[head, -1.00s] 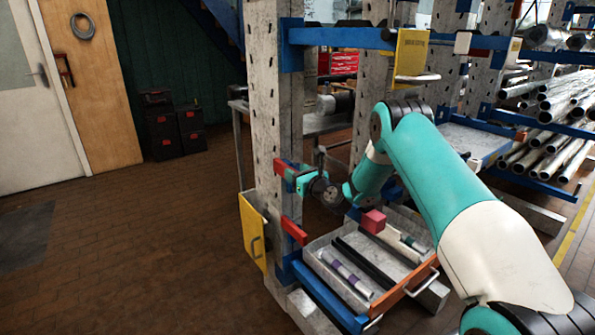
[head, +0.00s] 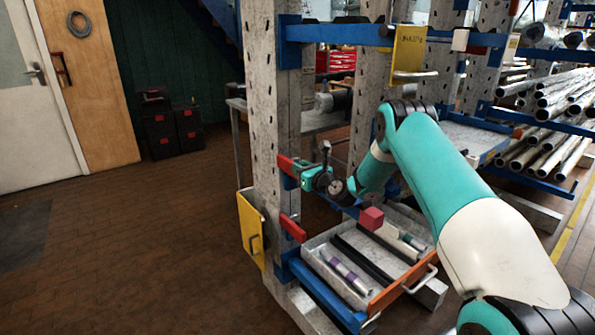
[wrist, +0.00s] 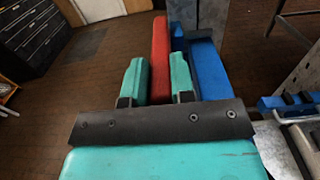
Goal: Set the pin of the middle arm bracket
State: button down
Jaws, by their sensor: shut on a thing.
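The red pin (head: 286,165) is a flat red bar at the front of the near upright's column, about halfway up. In the wrist view the red pin (wrist: 160,52) stands lengthwise between my two teal fingers. My gripper (head: 297,171) is shut on it; the fingers also show in the wrist view (wrist: 158,82). The blue middle arm bracket (wrist: 209,72) runs close beside the pin on its right. In the head view most of this bracket is hidden behind my gripper and wrist. Whether the pin sits in a hole cannot be told.
A lower red bar (head: 292,228) and a yellow plate (head: 250,230) are on the same column (head: 265,120). A red block (head: 372,219) stands above a tray (head: 318,258) holding tubes. A yellow sign (head: 409,48) hangs above my arm.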

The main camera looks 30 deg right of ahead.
jog(key=c, duration=1)
grip_release()
jog(key=shift+d, duration=0.35)
jog(key=shift+o, duration=0.2)
jog(key=shift+a, duration=0.1)
jog(key=shift+s, duration=0.15)
jog(key=s+d+b, duration=0.2)
jog(key=s+b, duration=1)
jog(key=s, duration=0.5)
jog(key=shift+a, duration=0.1)
